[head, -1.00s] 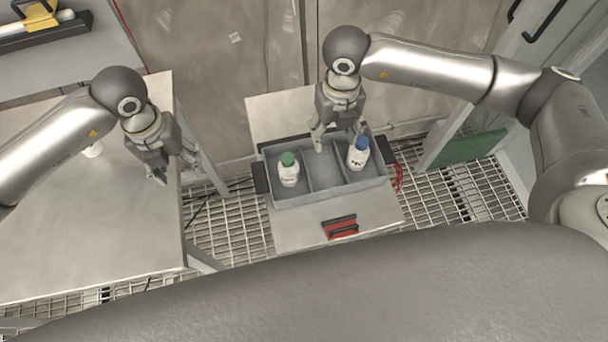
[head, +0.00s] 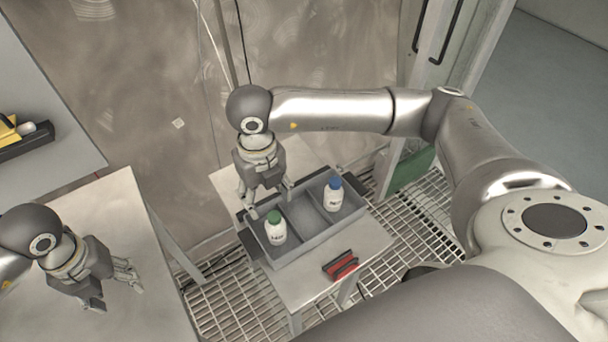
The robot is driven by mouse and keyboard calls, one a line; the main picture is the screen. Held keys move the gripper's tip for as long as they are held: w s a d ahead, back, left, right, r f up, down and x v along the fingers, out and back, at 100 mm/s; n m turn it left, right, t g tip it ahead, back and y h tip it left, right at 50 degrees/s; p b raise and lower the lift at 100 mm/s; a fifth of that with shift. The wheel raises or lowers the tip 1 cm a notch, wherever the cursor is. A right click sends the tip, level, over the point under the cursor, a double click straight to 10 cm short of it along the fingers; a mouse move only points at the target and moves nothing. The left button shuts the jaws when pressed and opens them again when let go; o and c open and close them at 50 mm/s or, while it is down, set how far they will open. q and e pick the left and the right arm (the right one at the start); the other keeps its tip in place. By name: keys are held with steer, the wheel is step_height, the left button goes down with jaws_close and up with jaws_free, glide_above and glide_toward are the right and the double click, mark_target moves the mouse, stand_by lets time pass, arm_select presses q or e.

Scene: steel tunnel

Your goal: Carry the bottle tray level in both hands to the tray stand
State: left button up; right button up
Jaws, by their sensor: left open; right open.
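The grey bottle tray (head: 312,238) sits on a small table or stand (head: 374,245) in the middle of the head view, with dark handles at its two ends. A green-capped white bottle (head: 276,232) stands upright in its left part. A blue-capped white bottle (head: 333,196) stands upright in its right part. My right gripper (head: 270,199) is open over the tray's back left side, close to the green-capped bottle; I cannot tell if it touches the tray. My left gripper (head: 118,296) is open and empty over the left table, well apart from the tray.
The left table (head: 140,225) has a bare top near my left gripper. A red object with a black handle (head: 340,264) lies on the small table in front of the tray. Grating floor (head: 225,305) shows between the tables. A steel wall stands behind.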

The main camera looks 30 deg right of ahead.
step_height(320, 180, up, 8)
steer(key=shift+d, duration=0.15)
steer(key=shift+f, duration=0.15)
stand_by(0.4)
